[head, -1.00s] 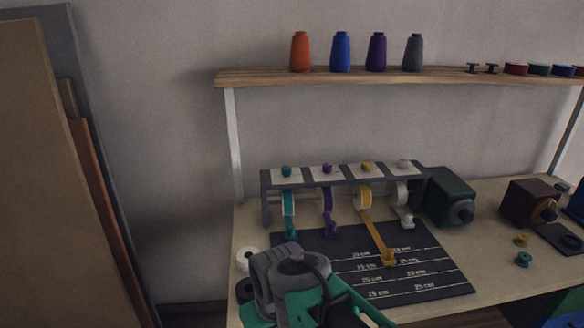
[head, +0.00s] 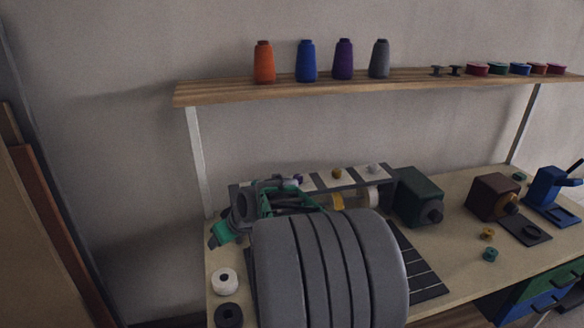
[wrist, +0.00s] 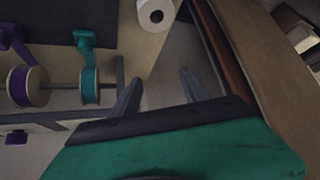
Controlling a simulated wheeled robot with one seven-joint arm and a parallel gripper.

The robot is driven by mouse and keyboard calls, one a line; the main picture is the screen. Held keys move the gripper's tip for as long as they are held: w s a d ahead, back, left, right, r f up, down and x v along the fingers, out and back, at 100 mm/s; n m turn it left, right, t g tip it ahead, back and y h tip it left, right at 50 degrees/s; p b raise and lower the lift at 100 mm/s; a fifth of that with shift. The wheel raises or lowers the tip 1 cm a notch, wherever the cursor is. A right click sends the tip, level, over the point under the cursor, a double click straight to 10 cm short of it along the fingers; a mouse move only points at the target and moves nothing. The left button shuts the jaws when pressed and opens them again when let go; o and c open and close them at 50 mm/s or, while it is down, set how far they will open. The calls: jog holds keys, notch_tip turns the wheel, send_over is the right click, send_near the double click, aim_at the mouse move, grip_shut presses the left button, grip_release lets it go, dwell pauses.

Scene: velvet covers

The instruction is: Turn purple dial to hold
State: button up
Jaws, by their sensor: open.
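The purple dial (head: 298,179) is a small knob on the pale top strip of the ribbon rack (head: 388,186), partly hidden behind my arm in the head view. In the wrist view the purple dial (wrist: 16,137) shows at the lower left edge, with the purple ribbon spool (wrist: 28,87) above it and the teal spool (wrist: 90,86) to its right. My gripper (wrist: 160,77) is open and empty. In the wrist view its fingers are right of the teal spool and apart from the dial. The dial's setting marks cannot be read.
A white roll (head: 224,281) and a dark roll (head: 229,315) lie near the table's left edge. A dark green box (head: 418,196) stands right of the rack. A wooden shelf (head: 215,91) with thread cones runs above. My arm covers much of the black cutting mat (head: 426,275).

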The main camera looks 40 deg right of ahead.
jog(key=w+d+r+m+t+p, duration=0.1)
jog(key=w+d+r+t+p, duration=0.15)
jog(key=d, duration=0.85)
jog(key=m+t+h+p, duration=0.2)
jog(key=t+h, duration=0.1)
jog(key=h, duration=0.1)
send_near(300, 178)
jog(key=x, duration=0.4)
jog(key=p+x, duration=0.1)
jog(key=x, duration=0.6)
jog(key=shift+w+d+p, duration=0.1)
jog(key=shift+w+p, duration=0.05)
jog(key=shift+p, duration=0.15)
grip_shut()
